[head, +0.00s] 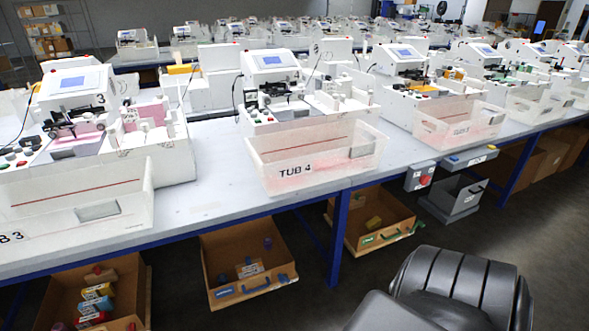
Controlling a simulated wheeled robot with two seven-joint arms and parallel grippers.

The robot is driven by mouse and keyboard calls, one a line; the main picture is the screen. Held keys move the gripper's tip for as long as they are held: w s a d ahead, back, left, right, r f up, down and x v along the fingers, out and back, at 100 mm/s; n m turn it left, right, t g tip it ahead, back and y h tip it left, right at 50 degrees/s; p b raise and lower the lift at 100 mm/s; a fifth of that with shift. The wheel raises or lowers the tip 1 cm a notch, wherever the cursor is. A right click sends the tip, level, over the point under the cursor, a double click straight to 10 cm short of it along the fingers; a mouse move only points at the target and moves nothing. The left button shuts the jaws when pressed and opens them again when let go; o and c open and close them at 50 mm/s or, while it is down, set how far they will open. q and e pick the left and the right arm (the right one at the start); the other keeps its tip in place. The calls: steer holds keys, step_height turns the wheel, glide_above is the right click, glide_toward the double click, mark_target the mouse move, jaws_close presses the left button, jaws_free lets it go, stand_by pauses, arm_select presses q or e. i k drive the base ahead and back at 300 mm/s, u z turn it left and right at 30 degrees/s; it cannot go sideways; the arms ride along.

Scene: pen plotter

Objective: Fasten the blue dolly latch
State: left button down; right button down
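A low wooden dolly box (211,270) stands on the floor under the table, below the tub marked TUB 4. Its front carries a blue bar-shaped part (257,287), which looks like the blue latch, with a small blue label (224,292) to its left. The part is too small to tell whether it is fastened. A similar box (388,245) to the right has a green part (391,235) and a green label on its front. Neither of my grippers is in view.
The long table (215,200) has blue legs (340,235) between the boxes. White plotters and the TUB 4 tub (290,175) stand on it. A grey bin (453,195) and a grey box with a red button (419,176) are at right.

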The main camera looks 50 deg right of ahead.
mark_target(282, 279)
steer(key=z, duration=0.05)
steer(key=k, duration=0.4)
steer(key=z, duration=2.15)
steer(key=i, duration=0.2)
steer(key=u, duration=0.15)
